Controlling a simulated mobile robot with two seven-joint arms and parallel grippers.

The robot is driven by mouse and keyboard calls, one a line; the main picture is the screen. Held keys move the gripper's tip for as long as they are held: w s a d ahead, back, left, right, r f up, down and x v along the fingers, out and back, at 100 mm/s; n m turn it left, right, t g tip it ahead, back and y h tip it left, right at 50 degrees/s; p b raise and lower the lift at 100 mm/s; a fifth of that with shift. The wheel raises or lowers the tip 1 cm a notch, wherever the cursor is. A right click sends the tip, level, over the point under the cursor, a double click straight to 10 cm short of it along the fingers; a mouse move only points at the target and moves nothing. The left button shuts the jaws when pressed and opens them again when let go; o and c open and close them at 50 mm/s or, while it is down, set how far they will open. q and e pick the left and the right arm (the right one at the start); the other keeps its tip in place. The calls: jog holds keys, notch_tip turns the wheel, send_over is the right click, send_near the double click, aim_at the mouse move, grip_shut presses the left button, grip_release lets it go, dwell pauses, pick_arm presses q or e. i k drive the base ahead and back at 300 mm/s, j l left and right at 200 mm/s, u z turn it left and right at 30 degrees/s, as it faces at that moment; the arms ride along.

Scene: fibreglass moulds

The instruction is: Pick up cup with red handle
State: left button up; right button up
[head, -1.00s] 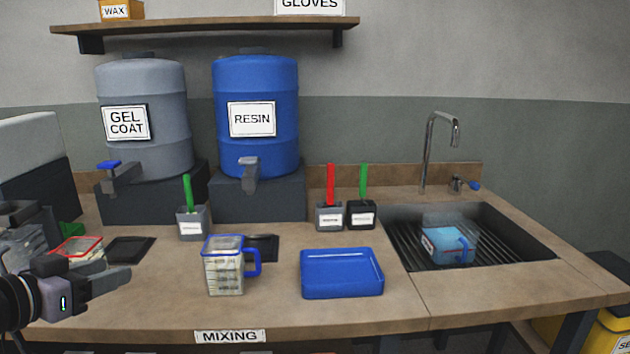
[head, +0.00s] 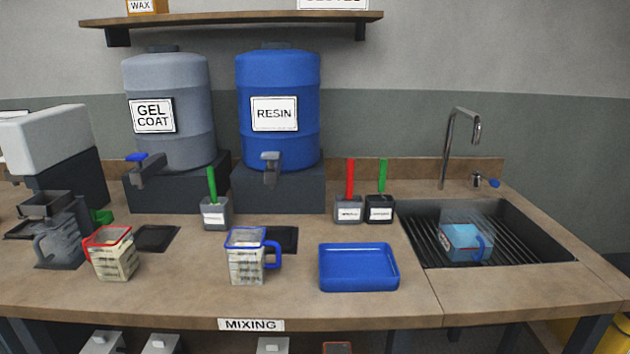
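The cup with the red handle (head: 116,257) stands upright on the bench at the left in the head view. It has a red rim, its handle is on its left side, and pale contents show through its clear wall. A similar cup with a blue handle (head: 247,262) stands upright to its right, its handle pointing right. Neither of my grippers is in view.
A dark grey jug (head: 62,246) stands left of the red-handled cup under a dispenser machine (head: 50,145). A dark pad (head: 157,238) lies just behind the cup. A blue tray (head: 358,278) and a sink (head: 420,236) are further right. The front bench strip is clear.

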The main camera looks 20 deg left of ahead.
aim_at(112, 251)
jog(key=u, duration=0.4)
jog(key=j+u, duration=0.1)
jog(key=u, duration=0.7)
jog(key=j+u, duration=0.1)
jog(key=u, duration=0.3)
jog(key=z, duration=1.45)
jog(key=u, duration=1.4)
jog(key=i+l, duration=0.05)
